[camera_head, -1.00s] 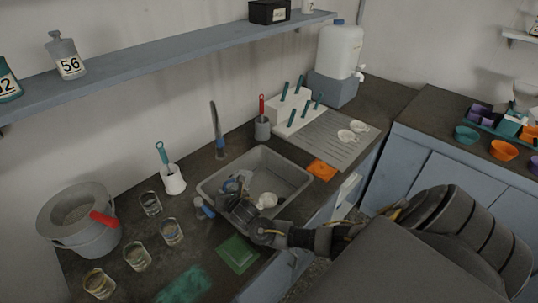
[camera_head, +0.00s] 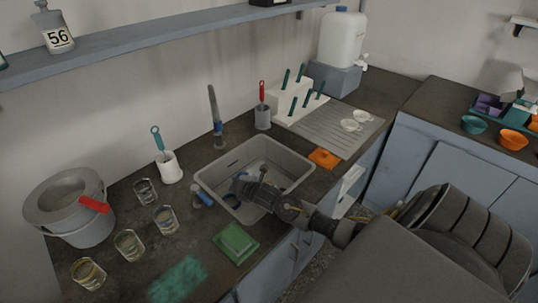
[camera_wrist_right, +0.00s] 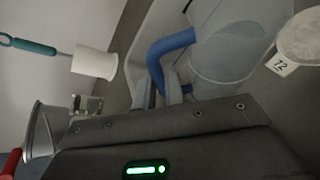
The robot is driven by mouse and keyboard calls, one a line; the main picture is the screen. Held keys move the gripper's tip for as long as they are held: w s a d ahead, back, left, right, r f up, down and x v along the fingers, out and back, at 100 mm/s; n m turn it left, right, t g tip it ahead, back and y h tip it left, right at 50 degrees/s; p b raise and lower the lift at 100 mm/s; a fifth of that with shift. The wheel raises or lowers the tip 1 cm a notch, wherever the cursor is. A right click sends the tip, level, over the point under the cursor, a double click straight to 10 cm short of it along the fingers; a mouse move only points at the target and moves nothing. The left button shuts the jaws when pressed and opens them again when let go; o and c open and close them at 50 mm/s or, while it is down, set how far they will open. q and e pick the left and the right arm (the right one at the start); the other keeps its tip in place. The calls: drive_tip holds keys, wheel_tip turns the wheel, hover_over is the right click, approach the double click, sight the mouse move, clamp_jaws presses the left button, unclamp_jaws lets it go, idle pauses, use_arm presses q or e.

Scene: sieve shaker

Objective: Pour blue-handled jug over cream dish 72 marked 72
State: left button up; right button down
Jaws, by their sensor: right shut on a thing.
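My right gripper (camera_head: 246,188) reaches into the grey sink (camera_head: 299,178). In the right wrist view its fingers (camera_wrist_right: 173,88) are shut on the blue handle (camera_wrist_right: 168,48) of the jug. The jug's clear grey body (camera_wrist_right: 232,42) extends beyond the handle; its contents cannot be made out. The cream dish (camera_wrist_right: 303,38) is at the upper right of the wrist view, beside the jug and apart from it in the picture, with a white tag (camera_wrist_right: 281,65) reading 72. In the head view my gripper and wrist hide the dish and much of the jug. My left gripper is out of view.
A blue-topped item (camera_head: 203,196) stands left of the sink, near several glass beakers (camera_head: 165,219) and a grey bucket (camera_head: 80,225). An orange piece (camera_head: 324,158) and a drainboard (camera_head: 333,131) are at the right.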

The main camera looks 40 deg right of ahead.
sight(238, 175)
drive_tip(key=shift+d+r+m+y+p, duration=0.3)
drive_tip(key=shift+r+m+p, duration=0.1)
drive_tip(key=shift+r, duration=0.15)
drive_tip(key=shift+d+r+m+y+p, duration=0.25)
drive_tip(key=shift+r+m+y+p, duration=0.1)
drive_tip(key=shift+r, duration=0.2)
drive_tip(key=shift+d+r+m+y+p, duration=0.25)
drive_tip(key=shift+d+r+m+p, duration=0.1)
drive_tip(key=shift+r+p, duration=0.2)
idle(0.5)
drive_tip(key=shift+s+d+r+m+t+y+p, duration=0.2)
drive_tip(key=shift+d+r+m+t+y+p, duration=0.35)
drive_tip(key=shift+d+r+m+p, duration=0.55)
idle(2.3)
drive_tip(key=shift+s+d+r+m+y+b, duration=0.1)
drive_tip(key=shift+d+r+m+y+b, duration=0.25)
drive_tip(key=shift+d, duration=0.35)
drive_tip(key=shift+d+r+m+y+b, duration=0.1)
drive_tip(key=shift+d+r+m+b, duration=0.1)
drive_tip(key=shift+d+r, duration=0.35)
drive_tip(key=shift+d+m+t, duration=0.25)
drive_tip(key=shift+d, duration=0.2)
